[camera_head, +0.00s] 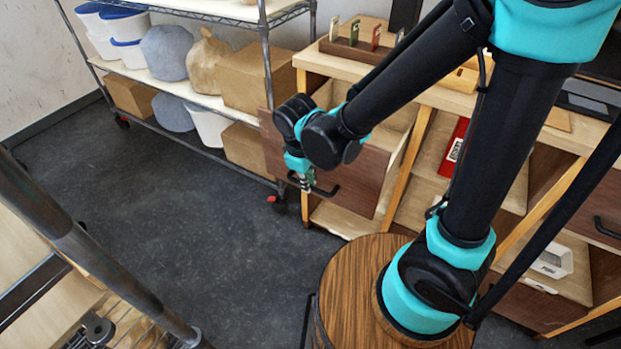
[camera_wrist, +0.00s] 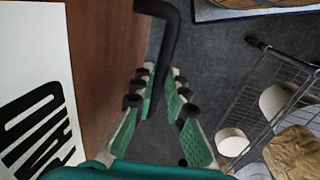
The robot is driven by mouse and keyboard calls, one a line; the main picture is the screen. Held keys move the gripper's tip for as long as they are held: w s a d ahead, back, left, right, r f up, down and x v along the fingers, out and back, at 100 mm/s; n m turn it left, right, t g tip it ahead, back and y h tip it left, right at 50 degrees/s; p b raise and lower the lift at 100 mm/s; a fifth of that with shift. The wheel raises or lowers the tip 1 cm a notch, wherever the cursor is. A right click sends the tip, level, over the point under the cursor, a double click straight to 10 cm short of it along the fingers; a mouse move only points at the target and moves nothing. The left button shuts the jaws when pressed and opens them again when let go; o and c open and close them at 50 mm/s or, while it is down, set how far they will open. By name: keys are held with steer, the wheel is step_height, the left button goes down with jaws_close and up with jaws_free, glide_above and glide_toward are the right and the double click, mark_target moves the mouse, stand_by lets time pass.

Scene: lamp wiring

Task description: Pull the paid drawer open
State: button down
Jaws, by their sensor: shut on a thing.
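The drawer (camera_head: 365,184) with a brown front stands out from the wooden desk, its light inside partly visible behind my arm. In the wrist view its brown front (camera_wrist: 105,60) carries a white label (camera_wrist: 38,90) with large black letters, partly cut off by the frame edge. Its black bar handle (camera_wrist: 160,35) runs between my fingers. My gripper (camera_wrist: 159,88) is shut on this handle, with green finger pads on both sides. In the head view my gripper (camera_head: 303,181) is at the drawer front, beside the handle's visible end (camera_head: 328,192).
A wire shelf (camera_head: 190,85) with tubs, sacks and boxes stands at the left of the drawer. The dark floor (camera_head: 170,210) in front is clear. A red labelled item (camera_head: 455,148) sits in an open compartment to the right. A wooden round top (camera_head: 345,290) is below my arm.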

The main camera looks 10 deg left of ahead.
steer(key=c, duration=1.5)
jaws_free()
steer(key=shift+c, duration=0.2)
step_height(320, 180, up, 12)
steer(key=s, duration=0.2)
steer(key=shift+a, duration=0.45)
steer(key=shift+s+f, duration=0.1)
steer(key=shift+f, duration=0.05)
